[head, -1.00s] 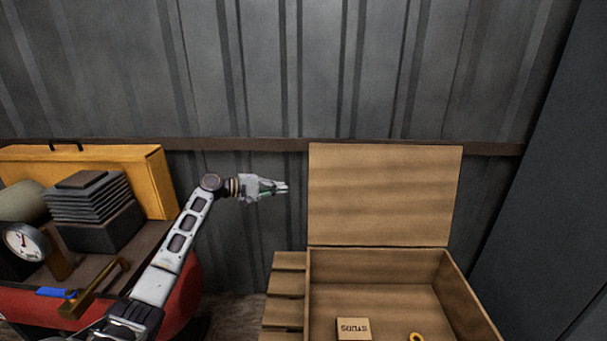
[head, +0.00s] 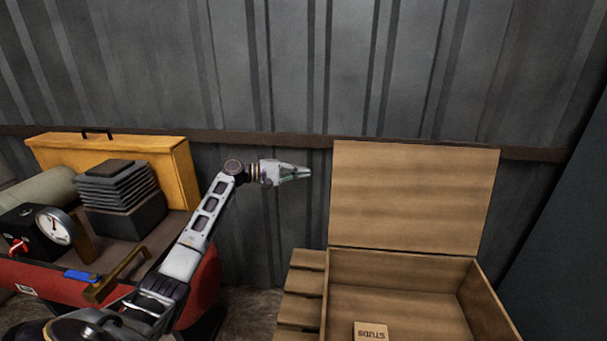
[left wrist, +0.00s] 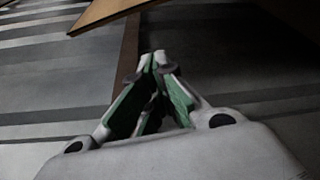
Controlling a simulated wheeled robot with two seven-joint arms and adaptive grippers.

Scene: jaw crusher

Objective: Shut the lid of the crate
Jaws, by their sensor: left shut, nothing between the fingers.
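The wooden crate (head: 341,305) stands at the lower right of the head view, cut off by the bottom edge. Its lid (head: 415,195) stands open, upright along the crate's back edge. My left gripper (head: 307,172) is shut and empty, level with the upper part of the lid. It is a little left of the lid's left edge and looks apart from it. In the left wrist view its fingertips (left wrist: 154,56) meet, and the edge of a wooden panel (left wrist: 105,12), likely the lid, shows at the top. My right gripper is not in view.
A small box marked STUDS (head: 371,331) lies in the crate. Wooden slats (head: 302,285) lie along the crate's left side. A corrugated wall (head: 290,70) stands behind.

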